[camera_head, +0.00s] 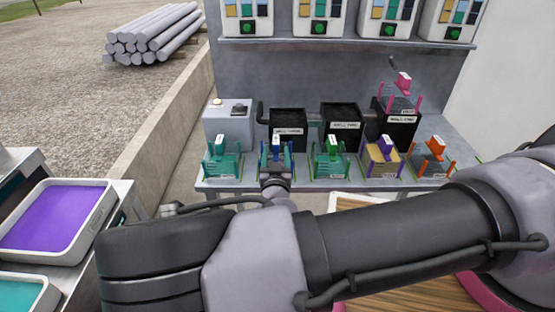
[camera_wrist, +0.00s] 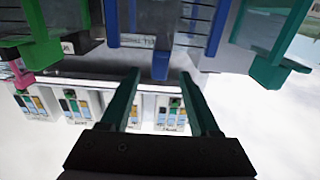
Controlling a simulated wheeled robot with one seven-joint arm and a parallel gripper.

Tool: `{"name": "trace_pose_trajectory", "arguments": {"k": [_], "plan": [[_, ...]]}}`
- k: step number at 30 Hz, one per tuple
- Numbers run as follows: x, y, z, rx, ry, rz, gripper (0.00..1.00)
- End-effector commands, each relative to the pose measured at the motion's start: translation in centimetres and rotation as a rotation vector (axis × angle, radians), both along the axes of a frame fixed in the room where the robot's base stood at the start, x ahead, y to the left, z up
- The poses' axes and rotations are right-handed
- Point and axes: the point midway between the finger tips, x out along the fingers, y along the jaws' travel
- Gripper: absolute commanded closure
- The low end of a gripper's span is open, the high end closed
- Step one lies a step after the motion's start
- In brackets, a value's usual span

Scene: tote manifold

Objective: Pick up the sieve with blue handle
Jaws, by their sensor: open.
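The sieve with blue handle (camera_head: 277,146) stands on the grey shelf, second from the left in the front row. In the wrist view, which looks upside down, the blue handle (camera_wrist: 160,64) hangs centrally in the upper middle, between blue side posts. My gripper (camera_wrist: 158,76) is open, with two dark green fingers reaching toward the blue handle. The handle appears between the fingertips, but I cannot tell how far off it is or whether they touch. In the head view my wrist is just in front of the blue sieve and hides its lower part.
A teal-handled sieve (camera_head: 222,158) stands close on the left and a green one (camera_head: 331,158) close on the right. Purple (camera_head: 383,155) and orange (camera_head: 433,158) ones stand farther right. Black boxes (camera_head: 289,126) and a pink-handled piece (camera_head: 403,83) are behind. Trays (camera_head: 106,215) lie at lower left.

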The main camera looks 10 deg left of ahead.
Motion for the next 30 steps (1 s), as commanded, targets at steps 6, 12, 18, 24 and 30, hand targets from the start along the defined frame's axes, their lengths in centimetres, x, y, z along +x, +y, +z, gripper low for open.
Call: {"name": "trace_pose_trajectory", "arguments": {"k": [6, 12, 18, 24, 30], "plan": [[3.1, 0.7, -0.1, 0.001, 0.001, -0.002, 0.38], [4.2, 0.9, -0.1, 0.001, 0.002, -0.003, 0.38], [6.9, 1.5, -0.5, 0.0, 0.002, -0.004, 0.38], [8.6, 2.0, -0.4, 0.0, 0.002, -0.002, 0.38], [8.6, 2.0, -0.4, -0.001, 0.003, -0.002, 0.53]]}}
